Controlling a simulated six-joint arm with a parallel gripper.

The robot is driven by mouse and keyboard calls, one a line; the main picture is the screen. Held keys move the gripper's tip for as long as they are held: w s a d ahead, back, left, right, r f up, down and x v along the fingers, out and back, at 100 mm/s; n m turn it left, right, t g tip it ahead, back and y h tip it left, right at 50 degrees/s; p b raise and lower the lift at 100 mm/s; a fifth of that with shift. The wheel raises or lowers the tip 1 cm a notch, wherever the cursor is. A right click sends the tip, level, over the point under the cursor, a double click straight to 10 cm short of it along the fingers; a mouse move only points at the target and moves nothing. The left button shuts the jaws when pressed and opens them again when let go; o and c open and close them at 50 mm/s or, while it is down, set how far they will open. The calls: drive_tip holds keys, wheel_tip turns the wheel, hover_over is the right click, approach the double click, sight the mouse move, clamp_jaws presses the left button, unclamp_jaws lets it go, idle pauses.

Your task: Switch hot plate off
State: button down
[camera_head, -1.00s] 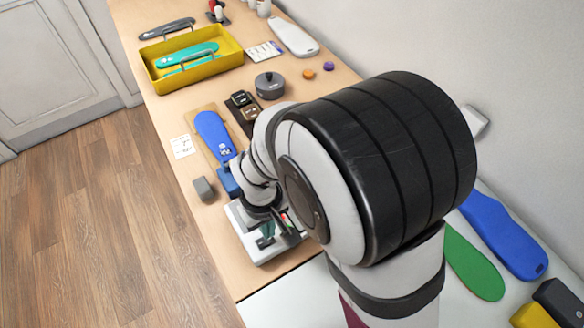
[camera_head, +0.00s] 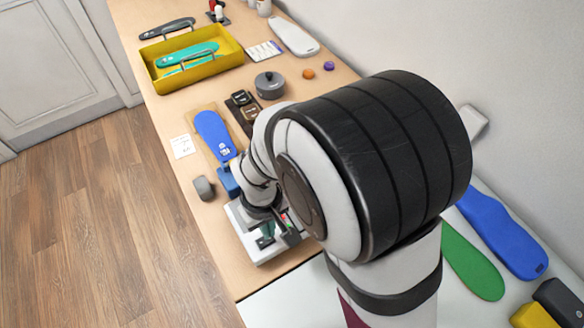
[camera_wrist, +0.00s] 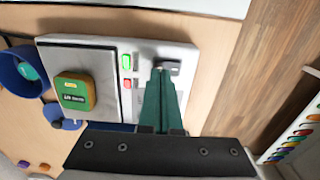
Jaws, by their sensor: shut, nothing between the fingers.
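The hot plate (camera_head: 246,238) is a white box near the front end of the table, partly hidden by my arm in the head view. A green and yellow block (camera_wrist: 75,92) sits on the heating surface. My gripper (camera_wrist: 160,72) has its green fingers shut and empty, with the tips at the dark switch. I cannot tell whether they touch it. My gripper (camera_head: 266,241) is over the hot plate.
A yellow tray (camera_head: 160,83) stands beyond. The table edge is close.

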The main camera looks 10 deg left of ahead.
drive_tip(key=shift+f, duration=0.75)
drive_tip(key=shift+r, duration=3.55)
drive_tip(key=s+d+r+m, duration=0.1)
drive_tip(key=d+r+m, duration=0.3)
drive_tip(key=d, duration=0.2)
drive_tip(key=s+d+r+m, duration=0.2)
drive_tip(key=d+r+m, duration=0.15)
drive_tip(key=d, duration=0.25)
drive_tip(key=s+d+r+m+y, duration=0.1)
drive_tip(key=s+d+m, duration=0.5)
drive_tip(key=s+m, duration=0.1)
drive_tip(key=shift+r+y, duration=0.35)
drive_tip(key=shift+y, duration=0.05)
